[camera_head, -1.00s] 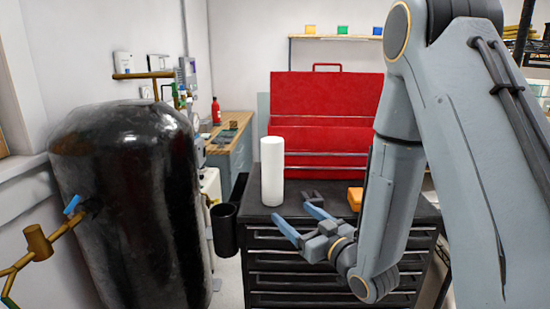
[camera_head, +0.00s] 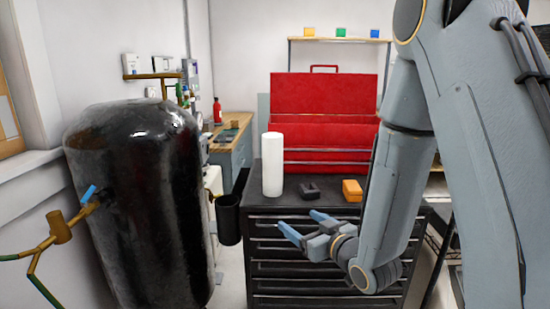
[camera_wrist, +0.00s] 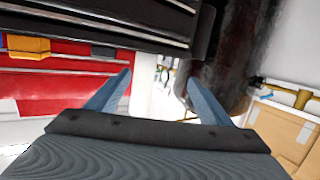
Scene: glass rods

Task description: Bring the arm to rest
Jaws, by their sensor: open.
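My gripper (camera_head: 303,227) is open and empty in the head view. It is in front of the black drawer cabinet (camera_head: 325,291), a little below its top, with its fingers pointing to the upper left. In the wrist view, my gripper (camera_wrist: 158,92) shows two blue-grey fingers spread apart with nothing between them. My arm comes down from the upper right and bends at the wrist. I cannot tell the exact gap between the gripper and the cabinet front.
On the cabinet top stand a white cylinder (camera_head: 272,164), a small dark block (camera_head: 309,191), an orange block (camera_head: 352,190) and a red toolbox (camera_head: 323,97). A black cup (camera_head: 228,220) hangs on the cabinet's left side. A large black tank (camera_head: 140,200) stands left.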

